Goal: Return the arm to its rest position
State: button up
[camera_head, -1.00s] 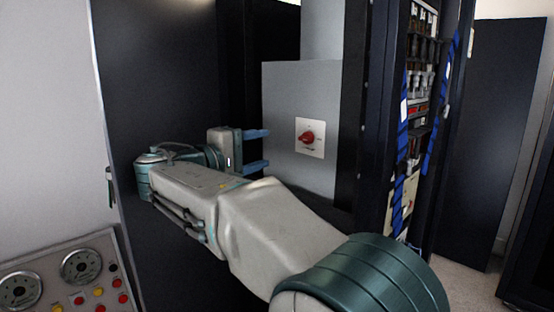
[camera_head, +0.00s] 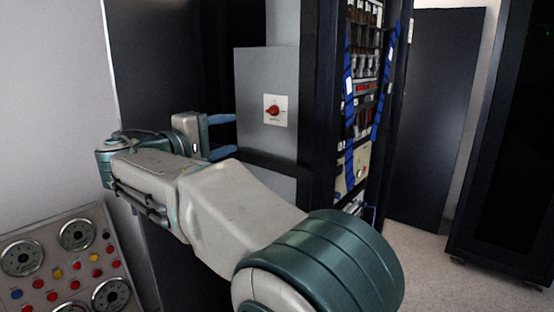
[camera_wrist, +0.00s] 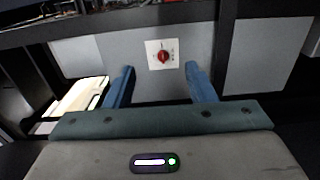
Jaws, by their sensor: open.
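My gripper (camera_head: 222,136) is open and empty, its two blue fingers apart and pointing right toward a grey panel (camera_head: 252,80) in the head view. The panel carries a red rotary switch (camera_head: 272,110) on a white plate. In the wrist view my gripper (camera_wrist: 159,84) shows both blue fingers spread, with the red switch (camera_wrist: 163,57) beyond and between them. The fingers appear apart from the switch. My arm is stretched out from the lower right of the head view, bent at the elbow.
A control panel with dials and coloured buttons (camera_head: 68,262) stands at lower left. An open dark cabinet with breakers and blue cables (camera_head: 362,100) is right of the grey panel. A dark cabinet (camera_head: 505,150) stands far right. Pale floor (camera_head: 425,270) shows free at lower right.

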jog(key=s+d+f+m+g+y+p, duration=0.1)
jog(key=s+d+f+g+p, duration=0.2)
jog(key=d, duration=0.4)
jog(key=s+d+m+g+y+p, duration=0.1)
jog(key=s+d+g+y+p, duration=0.1)
jog(key=d+p, duration=0.35)
jog(key=s+d+f+m+g+y+p, duration=0.1)
jog(key=s+d+f+g+p, duration=0.15)
jog(key=d, duration=0.65)
jog(key=s+d+f+m+g+y+p, duration=0.2)
jog(key=s+p, duration=0.3)
jog(key=s, duration=0.4)
jog(key=s+d+f+m+g+y+p, duration=0.1)
jog(key=s+d+f+m+y+p, duration=0.1)
jog(key=s+m+y+p, duration=0.3)
jog(key=s, duration=0.4)
jog(key=shift+d+f+m+g, duration=0.25)
jog(key=shift+f+m+g, duration=0.05)
jog(key=shift+g, duration=0.05)
